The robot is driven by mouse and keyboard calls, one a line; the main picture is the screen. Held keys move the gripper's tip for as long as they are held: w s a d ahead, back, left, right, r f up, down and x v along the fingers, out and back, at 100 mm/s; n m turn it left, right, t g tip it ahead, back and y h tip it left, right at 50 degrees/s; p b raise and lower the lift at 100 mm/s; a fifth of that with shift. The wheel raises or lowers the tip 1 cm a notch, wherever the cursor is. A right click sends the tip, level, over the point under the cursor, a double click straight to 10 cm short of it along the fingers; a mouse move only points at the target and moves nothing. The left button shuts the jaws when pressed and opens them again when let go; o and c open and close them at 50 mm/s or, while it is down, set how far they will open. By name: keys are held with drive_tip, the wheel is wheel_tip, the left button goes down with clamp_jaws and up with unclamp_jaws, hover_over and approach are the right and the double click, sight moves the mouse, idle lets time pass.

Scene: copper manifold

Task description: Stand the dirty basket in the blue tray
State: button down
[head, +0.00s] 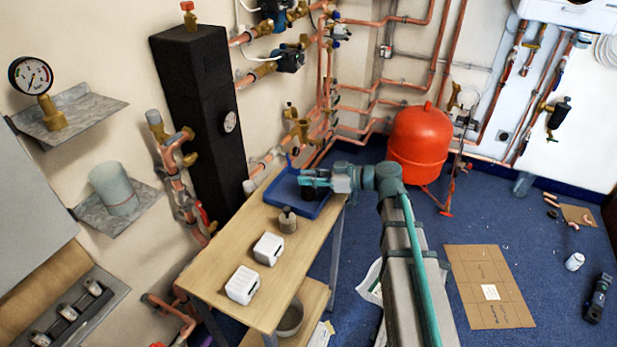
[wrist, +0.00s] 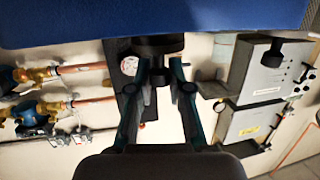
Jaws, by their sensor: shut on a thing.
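The blue tray (head: 275,197) lies at the far end of the wooden bench in the head view. In the wrist view a blue surface, likely the tray (wrist: 200,20), fills the top edge. My gripper (head: 311,182) is over the tray's right part, seen from behind. In the wrist view my gripper (wrist: 160,72) has its fingers closed on a small dark cylindrical thing, which I take as the dirty basket (wrist: 158,45). It shows as a dark shape in the head view (head: 308,193), low at the tray. Whether it touches the tray floor I cannot tell.
A grey bottle-like part with a dark top (head: 288,220) stands on the bench (head: 215,262) just in front of the tray. Two white boxes (head: 268,248) stand nearer. Copper pipes and a black column (head: 195,110) line the wall behind. A red vessel (head: 420,140) stands right.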

drive_tip(key=shift+f, duration=0.15)
drive_tip(key=c, duration=1.1)
unclamp_jaws()
drive_tip(key=shift+r, duration=0.2)
drive_tip(key=b+v, duration=0.1)
drive_tip(key=v, duration=1.1)
